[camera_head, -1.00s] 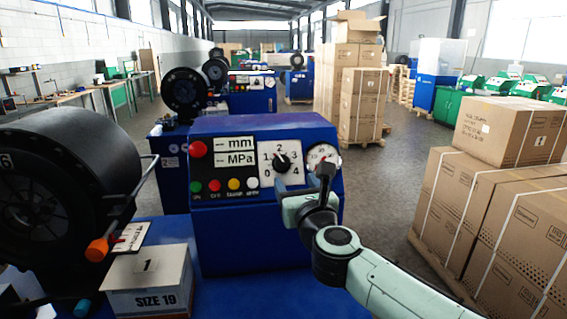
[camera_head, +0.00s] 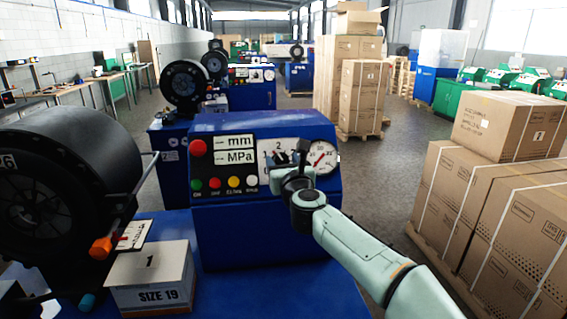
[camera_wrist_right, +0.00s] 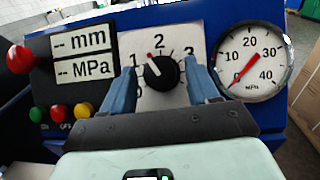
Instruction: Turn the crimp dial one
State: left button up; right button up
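The crimp dial (camera_wrist_right: 160,72) is a round black knob on a white plate numbered around its edge. Its red mark points up and left, between 1 and 2. In the head view the dial plate (camera_head: 293,146) shows on the blue control box (camera_head: 262,128), and my right arm hides much of it. My right gripper (camera_wrist_right: 159,84) is open, with one blue finger on each side of the knob. Small gaps seem to show between fingers and knob; I cannot tell whether either touches. My left gripper is not in view.
A gauge (camera_wrist_right: 250,62) sits right of the dial. A red button (camera_wrist_right: 20,58) and coloured small buttons lie left of it. A black crimper drum (camera_head: 60,180) and a SIZE 19 box (camera_head: 150,280) stand at left. Stacked cartons (camera_head: 500,215) stand at right.

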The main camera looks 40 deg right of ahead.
jog(key=c, duration=0.8)
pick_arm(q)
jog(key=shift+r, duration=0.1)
pick_arm(e)
jog(key=shift+n, duration=0.3)
